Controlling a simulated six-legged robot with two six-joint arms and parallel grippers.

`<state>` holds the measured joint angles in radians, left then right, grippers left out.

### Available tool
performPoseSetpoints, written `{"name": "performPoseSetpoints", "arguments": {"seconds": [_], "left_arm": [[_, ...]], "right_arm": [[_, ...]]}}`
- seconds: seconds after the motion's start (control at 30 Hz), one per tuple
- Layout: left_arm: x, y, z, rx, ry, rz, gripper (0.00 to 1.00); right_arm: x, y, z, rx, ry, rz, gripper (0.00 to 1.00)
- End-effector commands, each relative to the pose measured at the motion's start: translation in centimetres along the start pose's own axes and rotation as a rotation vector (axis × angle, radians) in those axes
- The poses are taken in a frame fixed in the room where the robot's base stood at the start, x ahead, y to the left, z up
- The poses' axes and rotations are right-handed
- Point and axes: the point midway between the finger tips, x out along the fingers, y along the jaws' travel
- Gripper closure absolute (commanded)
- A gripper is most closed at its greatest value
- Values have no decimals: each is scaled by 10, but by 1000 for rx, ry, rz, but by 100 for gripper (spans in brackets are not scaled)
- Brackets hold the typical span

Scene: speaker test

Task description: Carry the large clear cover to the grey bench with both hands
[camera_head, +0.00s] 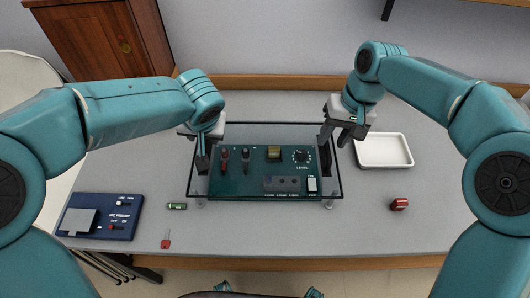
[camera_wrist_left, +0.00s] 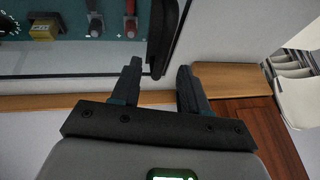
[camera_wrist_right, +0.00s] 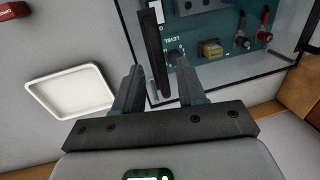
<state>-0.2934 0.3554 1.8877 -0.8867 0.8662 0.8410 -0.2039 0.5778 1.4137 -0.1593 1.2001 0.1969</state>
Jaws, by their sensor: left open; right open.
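The large clear cover (camera_head: 265,134) with dark edges stands on a grey-topped table, over or around a green control panel (camera_head: 232,187). It has a black handle at each side; the left handle shows in the left wrist view (camera_wrist_left: 163,36) and the right one in the right wrist view (camera_wrist_right: 153,48). My left gripper (camera_head: 203,158) is open at the left handle, whose end appears between the fingers. My right gripper (camera_head: 333,143) is open at the right handle, which also appears between its fingers. Whether the fingers touch the handles I cannot tell.
A white tray (camera_head: 384,151) and a red cylinder (camera_head: 399,204) lie right of the cover. A blue preamp box (camera_head: 100,217), a green battery-like piece (camera_head: 177,206) and a red key-like piece (camera_head: 166,241) lie to the left. A brown cabinet (camera_head: 98,42) stands behind. The front middle is clear.

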Motion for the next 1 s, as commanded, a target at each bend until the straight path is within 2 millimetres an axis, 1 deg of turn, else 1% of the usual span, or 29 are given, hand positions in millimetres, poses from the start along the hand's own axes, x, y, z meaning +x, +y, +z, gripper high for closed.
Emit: {"name": "performPoseSetpoints", "arguments": {"seconds": [0.03, 0.1, 0.2, 0.3, 0.43, 0.67, 0.7, 0.73, 0.77, 0.8, 0.83, 1.0], "left_arm": [[10, 0, 0, 0, -4, -1, 56], [21, 0, 1, -1, -4, -1, 56], [33, 0, 0, 0, -2, -1, 56], [40, 0, 0, -1, -1, 0, 56], [45, 0, 0, 0, 0, 0, 56], [45, 0, 0, 0, 0, 0, 56], [45, 0, 0, 0, 0, 0, 62], [45, 0, 0, 0, 0, 0, 72], [45, 0, 0, 0, 0, 0, 82], [45, 0, 0, 0, 0, 0, 95], [45, 0, 0, 0, 0, 0, 100], [45, 0, 0, 0, 0, 0, 100]], "right_arm": [[9, 0, 0, 0, -3, 0, 60], [20, 0, 0, 0, -3, 0, 60], [32, 0, 0, 0, -2, 0, 60], [40, 0, 0, 0, -1, 0, 60], [45, 0, 0, 0, 0, 0, 60], [45, 0, 0, 0, 0, 0, 60], [45, 0, 0, 0, 1, 0, 66], [45, 0, 0, 0, 0, 0, 76], [45, 0, 0, 0, 1, 0, 86], [45, 0, 0, 0, 0, 0, 99], [45, 0, 0, 0, 1, 0, 100], [45, 0, 0, 0, 1, 0, 100]]}}
